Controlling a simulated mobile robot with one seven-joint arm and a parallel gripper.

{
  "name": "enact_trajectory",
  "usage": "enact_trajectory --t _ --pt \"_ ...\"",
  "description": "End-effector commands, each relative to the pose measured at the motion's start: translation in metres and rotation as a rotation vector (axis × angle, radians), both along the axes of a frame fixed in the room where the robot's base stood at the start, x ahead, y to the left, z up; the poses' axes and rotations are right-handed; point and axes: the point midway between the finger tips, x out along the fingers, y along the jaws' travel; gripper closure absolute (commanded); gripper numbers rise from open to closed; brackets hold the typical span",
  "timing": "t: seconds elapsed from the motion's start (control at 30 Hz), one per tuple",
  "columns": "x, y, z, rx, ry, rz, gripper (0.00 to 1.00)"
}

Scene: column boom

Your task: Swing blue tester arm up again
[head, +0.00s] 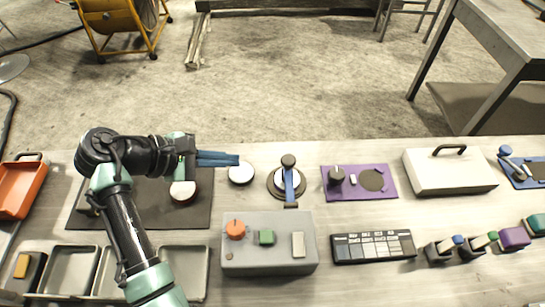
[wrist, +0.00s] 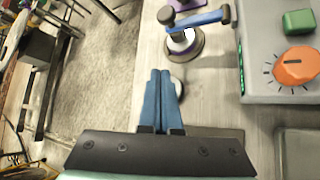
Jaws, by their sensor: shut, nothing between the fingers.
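A blue tester arm (head: 289,184) lies low across a round dark base with a pale ring (head: 272,187). A dark knob (head: 288,160) is at its far end and a small bracket at its near end. The blue arm (wrist: 200,18) and its base (wrist: 186,46) also show at the top of the wrist view. My gripper (head: 238,160) is shut and empty, left of the tester and apart from it. Its blue fingers (wrist: 164,72) lie together in the wrist view.
A grey box with an orange dial (head: 236,229) stands nearer than the tester. A purple panel (head: 358,182) and a white lidded box (head: 450,171) are to the right. A blue panel with a blue lever (head: 515,164) is at far right. A keypad (head: 373,247) lies in front.

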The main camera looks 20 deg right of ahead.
Motion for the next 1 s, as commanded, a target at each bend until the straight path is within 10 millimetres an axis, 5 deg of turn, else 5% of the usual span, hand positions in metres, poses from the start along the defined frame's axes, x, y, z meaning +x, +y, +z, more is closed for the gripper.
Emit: enact_trajectory --t 0.37,0.8,1.0 --pt "0.002 -0.010 -0.007 0.002 -0.003 -0.003 1.00" --pt "0.016 -0.079 -0.064 0.003 -0.002 -0.003 1.00" --pt "0.002 -0.085 -0.040 0.003 -0.008 -0.001 1.00"
